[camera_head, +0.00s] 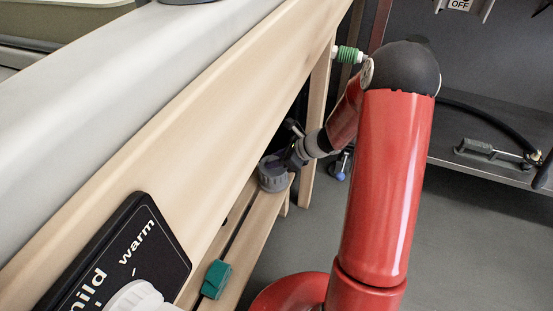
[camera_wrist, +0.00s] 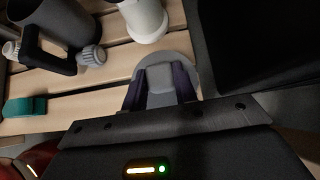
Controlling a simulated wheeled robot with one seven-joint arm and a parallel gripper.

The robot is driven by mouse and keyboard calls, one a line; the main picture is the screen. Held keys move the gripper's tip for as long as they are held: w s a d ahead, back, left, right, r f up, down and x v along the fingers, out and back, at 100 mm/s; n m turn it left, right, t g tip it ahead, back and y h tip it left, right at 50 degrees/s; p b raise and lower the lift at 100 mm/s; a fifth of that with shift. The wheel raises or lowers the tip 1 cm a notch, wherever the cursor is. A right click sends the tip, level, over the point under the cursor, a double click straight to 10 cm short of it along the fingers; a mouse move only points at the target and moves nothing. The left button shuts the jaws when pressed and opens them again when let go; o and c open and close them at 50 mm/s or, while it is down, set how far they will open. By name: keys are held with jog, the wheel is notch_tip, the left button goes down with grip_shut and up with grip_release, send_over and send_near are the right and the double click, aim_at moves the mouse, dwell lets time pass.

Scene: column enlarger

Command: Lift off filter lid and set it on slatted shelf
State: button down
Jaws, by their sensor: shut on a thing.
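My gripper (camera_wrist: 160,76) is shut on the grey filter lid (camera_wrist: 160,98), with a dark purple finger on each side of its raised grip. The round lid is over pale wooden slats of the slatted shelf (camera_wrist: 110,58). In the head view, my gripper (camera_head: 296,160) reaches down beside the bench to the grey ribbed lid (camera_head: 273,178), near the far end of the slatted shelf (camera_head: 240,240). I cannot tell whether the lid touches the slats. The lid's underside is hidden.
On the shelf, the wrist view shows a white cylinder (camera_wrist: 145,18), a dark grey cup-like part (camera_wrist: 52,18) with a black bracket, and a green block (camera_wrist: 24,107). A black box-like surface (camera_wrist: 245,45) stands right of the lid. The bench edge (camera_head: 180,110) overhangs the shelf.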

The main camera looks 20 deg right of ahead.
jog(key=shift+f+b, duration=0.35)
jog(key=shift+f, duration=0.1)
dwell(0.4)
jog(key=c, duration=1)
grip_release()
jog(key=shift+d+r, duration=0.1)
jog(key=shift+r, duration=0.05)
jog(key=p+v, duration=0.4)
jog(key=v, duration=0.4)
jog(key=shift+p, duration=0.4)
dwell(0.5)
